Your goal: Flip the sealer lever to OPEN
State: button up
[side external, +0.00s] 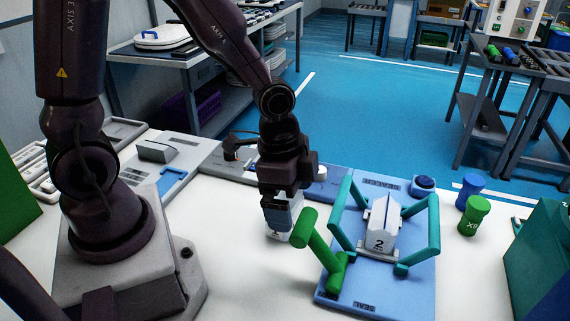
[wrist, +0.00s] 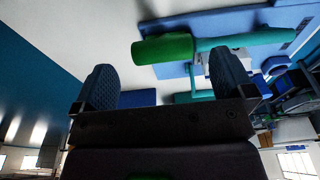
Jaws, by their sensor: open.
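The sealer is a light blue base plate (side external: 400,295) with a teal frame (side external: 434,230) on it. Its lever has a thick green handle (side external: 316,238) at the plate's left side, tilted up and to the left. The handle also shows in the wrist view (wrist: 163,49), lying across the picture ahead of the fingers. A white piece marked 2 (side external: 381,228) stands inside the frame. My gripper (side external: 279,222) points down just left of the handle's upper end. It is open, with its two fingers apart in the wrist view (wrist: 164,88) and nothing between them. The plate labels are too small to read.
A blue container (side external: 471,190) and a green container (side external: 473,216) stand right of the plate. A blue round knob (side external: 423,185) sits at its back right corner. A dark green box (side external: 540,255) is at the right edge. The white table (side external: 240,285) is clear in front.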

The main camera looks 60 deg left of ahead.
notch_tip(320, 180, up, 7)
jog(key=shift+s+a, duration=0.4)
jog(key=shift+s, duration=0.05)
